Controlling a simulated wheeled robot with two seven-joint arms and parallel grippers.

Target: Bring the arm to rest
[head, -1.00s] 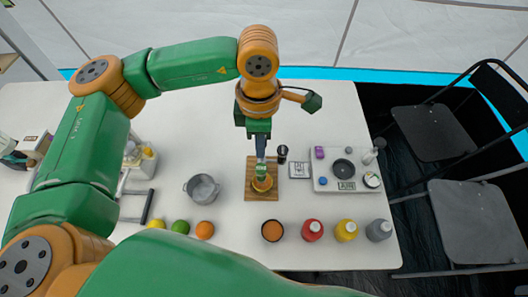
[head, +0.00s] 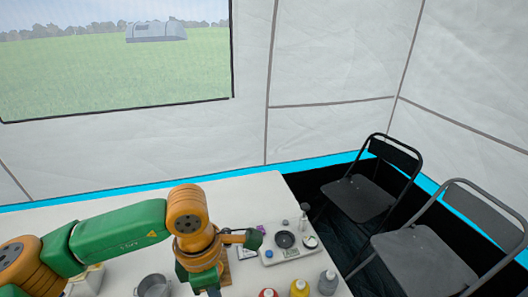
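My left arm enters from the left edge and bends down over the white table (head: 268,200). My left gripper (head: 207,281) points down at the bottom edge of the head view. Its fingertips are hidden or cut off, so I cannot tell whether it is open or holds anything. My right gripper is not in view.
A metal pot (head: 154,286) stands left of my gripper. Red (head: 267,294), yellow (head: 299,288) and grey (head: 327,283) bottles stand at the front. Two black folding chairs (head: 362,197) (head: 425,262) stand right of the table.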

